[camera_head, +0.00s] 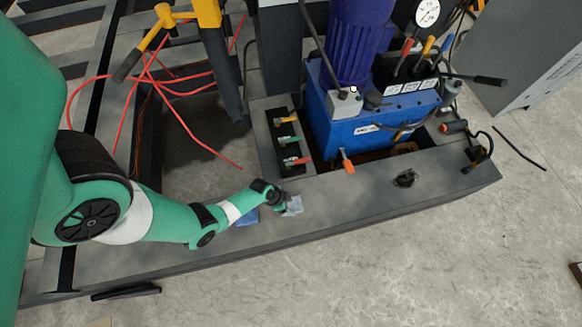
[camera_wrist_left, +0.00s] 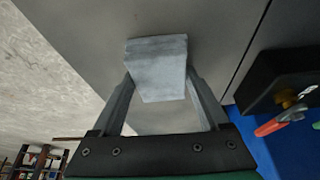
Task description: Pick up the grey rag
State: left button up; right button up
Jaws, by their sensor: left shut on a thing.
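The grey rag (camera_head: 293,205) is a small pale grey cloth at the end of my left arm, over the dark grey platform in the head view. In the left wrist view the grey rag (camera_wrist_left: 158,68) sits between the two fingers of my left gripper (camera_wrist_left: 160,88). The left gripper (camera_head: 284,203) is shut on it. I cannot tell whether the rag still touches the platform. A blue cloth (camera_head: 247,216) lies on the platform just left of the gripper, partly hidden by the arm. My right gripper is not in view.
A blue hydraulic unit (camera_head: 368,118) stands behind the platform (camera_head: 390,208). A black valve block (camera_head: 289,143) with coloured handles is close behind the gripper. Red cables (camera_head: 182,122) hang at the left. A small black part (camera_head: 405,178) sits to the right on the platform.

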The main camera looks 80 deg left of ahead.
aim_at(294, 204)
pick_arm(q)
jog(key=shift+c, duration=0.6)
jog(key=shift+r+p, duration=0.45)
jog(key=shift+r, duration=0.05)
notch_tip(294, 204, up, 3)
jog(key=shift+p, duration=1.2)
jog(key=s+d+r+p, duration=0.1)
jog(key=d+r+p, duration=0.8)
jog(key=d, duration=0.5)
jog(key=shift+s, duration=0.15)
